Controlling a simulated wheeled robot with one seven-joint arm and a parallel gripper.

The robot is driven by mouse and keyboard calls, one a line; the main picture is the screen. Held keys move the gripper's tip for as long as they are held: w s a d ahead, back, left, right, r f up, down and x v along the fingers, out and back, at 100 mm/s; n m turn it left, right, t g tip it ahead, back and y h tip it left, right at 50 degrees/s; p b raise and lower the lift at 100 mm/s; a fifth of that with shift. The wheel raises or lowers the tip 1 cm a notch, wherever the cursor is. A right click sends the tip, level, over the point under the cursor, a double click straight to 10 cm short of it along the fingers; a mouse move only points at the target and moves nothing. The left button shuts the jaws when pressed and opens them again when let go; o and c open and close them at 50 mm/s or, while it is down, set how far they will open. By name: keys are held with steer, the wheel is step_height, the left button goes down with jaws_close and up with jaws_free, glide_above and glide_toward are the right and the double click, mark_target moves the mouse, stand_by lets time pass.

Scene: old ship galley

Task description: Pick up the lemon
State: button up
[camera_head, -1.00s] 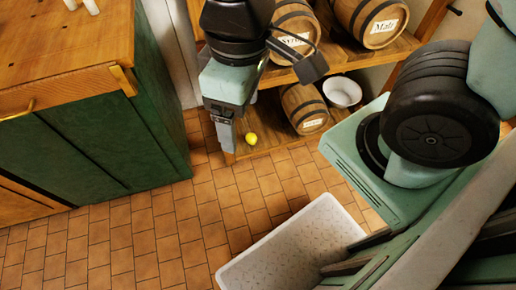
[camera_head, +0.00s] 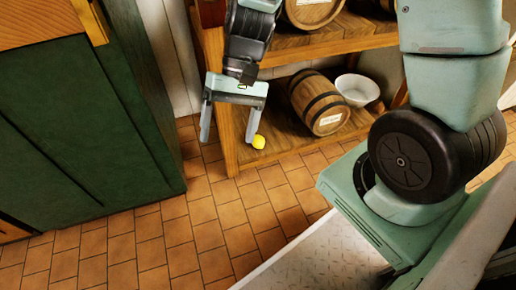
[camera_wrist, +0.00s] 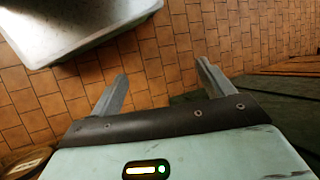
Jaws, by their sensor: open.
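The lemon (camera_head: 259,142) is small and yellow. In the head view it shows at the left front of the lower wooden shelf, just beside the right finger of my gripper (camera_head: 227,137). My gripper points down with its two fingers spread apart and nothing between them. I cannot tell from this view whether the right finger touches the lemon. In the wrist view my gripper (camera_wrist: 163,82) is also open and empty, with floor tiles beyond it. The lemon is not visible in the wrist view.
More barrels are above. A green cabinet (camera_head: 85,110) stands at the left. Tiled floor (camera_head: 190,225) lies open in front.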

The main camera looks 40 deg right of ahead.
steer(key=w+d+f+m+t+y+b, duration=0.1)
steer(key=w+d+f+m+t+y, duration=0.2)
steer(key=w+d+f+m, duration=0.3)
steer(key=w+d+f+m+t+y+b, duration=0.1)
steer(key=w+d+f+m+t+y, duration=0.15)
steer(key=d+f+m, duration=0.35)
steer(key=s+d+f+m+t+h+b, duration=0.2)
steer(key=d+f+m+t+h, duration=0.2)
steer(key=d+f+m+t, duration=1)
steer(key=n+g+b, duration=0.3)
steer(key=g+b, duration=0.3)
glide_toward(263, 141)
steer(key=shift+t, duration=0.25)
steer(key=x, duration=0.4)
steer(key=shift+a+f, duration=0.25)
steer(key=shift+f, duration=0.3)
steer(key=shift+w+a+f+b, duration=0.15)
steer(key=shift+w+a+b, duration=0.2)
steer(key=shift+w, duration=0.1)
steer(key=b+x, duration=0.4)
steer(key=shift+w+f, duration=0.1)
steer(key=shift+f, duration=0.15)
steer(key=shift+w+a, duration=0.15)
steer(key=shift+w, duration=0.15)
steer(key=shift+r, duration=0.1)
steer(key=c, duration=1.1)
